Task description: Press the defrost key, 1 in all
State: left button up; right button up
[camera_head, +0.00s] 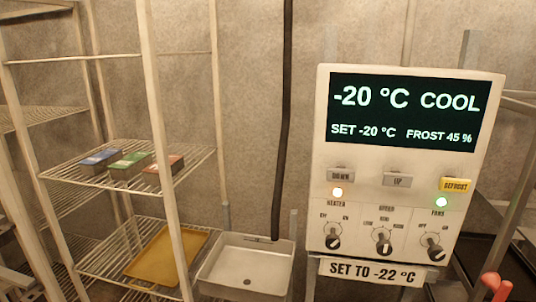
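The yellow DEFROST key (456,185) is on the right of the white control panel (318,150), below the display. The display (403,112) reads -20 °C, COOL, SET -20 °C and FROST 45 %. The grey DOWN key (341,175) and UP key (397,180) are to the left of the DEFROST key. Neither of my grippers is in view, and nothing touches the keys.
Several black knobs, including the middle one (384,247), line the panel's lower part. A label (371,271) below reads SET TO -22 °C. A white sink (216,268) and wire shelving (200,165) stand left. A red object (495,286) shows at lower right.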

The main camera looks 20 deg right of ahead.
aim_at(447, 183)
jog(key=z, duration=1.7)
